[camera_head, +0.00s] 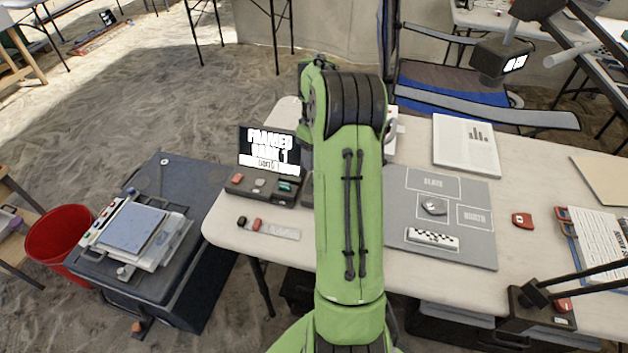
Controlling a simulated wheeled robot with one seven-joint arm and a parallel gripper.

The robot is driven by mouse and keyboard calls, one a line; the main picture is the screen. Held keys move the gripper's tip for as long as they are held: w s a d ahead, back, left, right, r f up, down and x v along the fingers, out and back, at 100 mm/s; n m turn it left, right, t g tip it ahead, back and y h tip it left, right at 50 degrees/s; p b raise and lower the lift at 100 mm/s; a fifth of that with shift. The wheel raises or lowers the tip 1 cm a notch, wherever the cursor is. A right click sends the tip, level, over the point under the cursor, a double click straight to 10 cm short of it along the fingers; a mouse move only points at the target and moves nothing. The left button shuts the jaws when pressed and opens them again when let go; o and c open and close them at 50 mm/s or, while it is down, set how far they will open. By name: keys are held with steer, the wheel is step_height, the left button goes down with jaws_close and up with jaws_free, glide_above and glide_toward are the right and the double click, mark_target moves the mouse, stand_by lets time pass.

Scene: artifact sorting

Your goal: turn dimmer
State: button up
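No part is clearly recognisable as the dimmer. A dark lamp-like base (540,312) with thin black arms stands at the table's right front edge, and a small red piece (563,304) shows on or beside it. A dark lamp-like head (500,60) with a bright face hangs at the upper right. My green arm rises through the middle and hides part of the table. My gripper does not show.
The pale table (390,272) carries a grey marked mat (478,248), a white chart sheet (465,145), a red item (522,220) and a clipboard (600,240). A dark case (200,265) with a device and a red bucket (60,235) stand left. Sandy floor is open behind.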

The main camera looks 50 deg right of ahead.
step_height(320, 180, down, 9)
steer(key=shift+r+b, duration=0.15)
steer(key=shift+b, duration=1.05)
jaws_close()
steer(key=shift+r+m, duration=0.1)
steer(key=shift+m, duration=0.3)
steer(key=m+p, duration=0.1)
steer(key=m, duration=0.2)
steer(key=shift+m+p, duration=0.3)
steer(key=shift+p, duration=0.05)
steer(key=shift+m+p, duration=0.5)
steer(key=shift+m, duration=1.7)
